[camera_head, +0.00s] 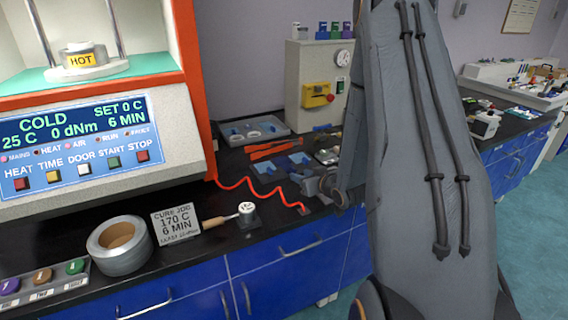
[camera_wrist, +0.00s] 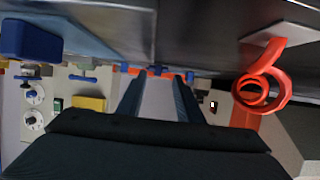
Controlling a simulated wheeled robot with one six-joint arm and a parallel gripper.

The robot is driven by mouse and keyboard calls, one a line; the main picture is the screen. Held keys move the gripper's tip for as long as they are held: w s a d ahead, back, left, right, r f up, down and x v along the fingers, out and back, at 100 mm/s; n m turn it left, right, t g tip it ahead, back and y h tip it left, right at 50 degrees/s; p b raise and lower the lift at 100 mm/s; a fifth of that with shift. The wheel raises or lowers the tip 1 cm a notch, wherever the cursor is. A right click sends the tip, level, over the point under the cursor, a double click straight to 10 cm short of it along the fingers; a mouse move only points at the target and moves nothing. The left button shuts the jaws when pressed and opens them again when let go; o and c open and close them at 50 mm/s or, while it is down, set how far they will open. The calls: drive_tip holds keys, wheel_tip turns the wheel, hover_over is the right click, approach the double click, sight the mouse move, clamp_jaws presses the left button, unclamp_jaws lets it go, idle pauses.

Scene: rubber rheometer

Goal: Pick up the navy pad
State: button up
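Two flat blue pieces lie on the black counter in the head view, a left one (camera_head: 265,167) and a right one (camera_head: 299,158); I cannot tell which is the navy pad. My gripper (camera_head: 312,185) is low over the counter, just in front of and to the right of them. In the wrist view, my gripper (camera_wrist: 159,92) has its two dark fingers apart with nothing held between them. A dark blue block-like thing (camera_wrist: 30,39) shows at the upper left there; I cannot tell what it is.
A coiled red hose (camera_head: 245,186) runs along the counter close to my gripper and shows in the wrist view (camera_wrist: 262,92). A grey tray (camera_head: 252,131) and a beige machine (camera_head: 318,88) stand behind. A tape roll (camera_head: 120,246) and a job card (camera_head: 176,224) stand at the front left.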

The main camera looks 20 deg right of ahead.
sight(295, 171)
drive_tip(key=shift+p+x, duration=0.4)
drive_tip(key=shift+x, duration=1.55)
drive_tip(key=shift+d, duration=0.15)
clamp_jaws()
drive_tip(key=shift+r, duration=0.2)
